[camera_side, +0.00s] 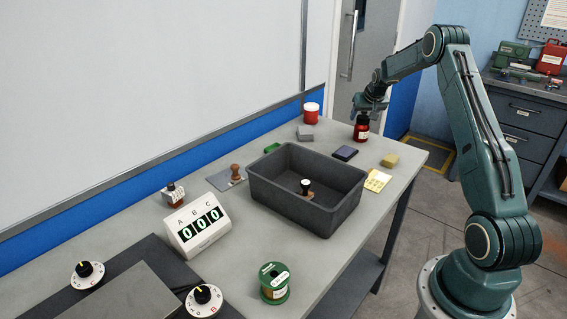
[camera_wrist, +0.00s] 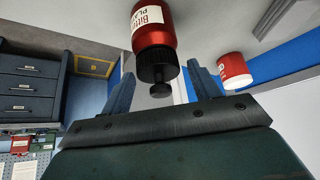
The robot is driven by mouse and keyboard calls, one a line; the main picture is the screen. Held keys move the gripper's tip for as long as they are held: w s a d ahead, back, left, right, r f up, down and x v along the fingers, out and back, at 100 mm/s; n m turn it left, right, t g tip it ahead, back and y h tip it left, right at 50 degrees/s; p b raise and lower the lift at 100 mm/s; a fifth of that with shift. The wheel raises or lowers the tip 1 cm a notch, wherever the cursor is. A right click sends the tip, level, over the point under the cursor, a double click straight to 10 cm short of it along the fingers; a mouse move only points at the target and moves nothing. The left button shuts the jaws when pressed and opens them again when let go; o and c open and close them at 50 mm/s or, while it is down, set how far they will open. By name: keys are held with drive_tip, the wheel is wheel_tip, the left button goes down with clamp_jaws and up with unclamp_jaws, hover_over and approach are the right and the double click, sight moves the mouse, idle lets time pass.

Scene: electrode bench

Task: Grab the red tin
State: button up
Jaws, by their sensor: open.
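The red tin (camera_side: 311,113) is a short red cylinder with a white top, standing at the far end of the bench near the wall. It also shows on the right of the wrist view (camera_wrist: 235,71), outside my fingers. A red bottle (camera_side: 361,130) with a black cap and white label stands to the right of the tin. My gripper (camera_side: 369,103) is open above and close to this bottle. In the wrist view the bottle (camera_wrist: 153,32) lies ahead of my spread fingers (camera_wrist: 160,76), its cap about in line with the gap. I cannot tell whether they touch.
A grey block (camera_side: 305,132), a dark purple block (camera_side: 345,153) and a yellow block (camera_side: 389,160) lie nearby. A dark grey bin (camera_side: 270,197) holding a stamp stands nearer. Bare bench shows between tin and bottle. The wall is close behind the tin.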

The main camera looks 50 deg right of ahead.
drive_tip(key=shift+c, duration=0.2)
idle(0.3)
clamp_jaws()
drive_tip(key=shift+r, duration=0.15)
wheel_tip(320, 180, up, 20)
idle(0.8)
idle(0.4)
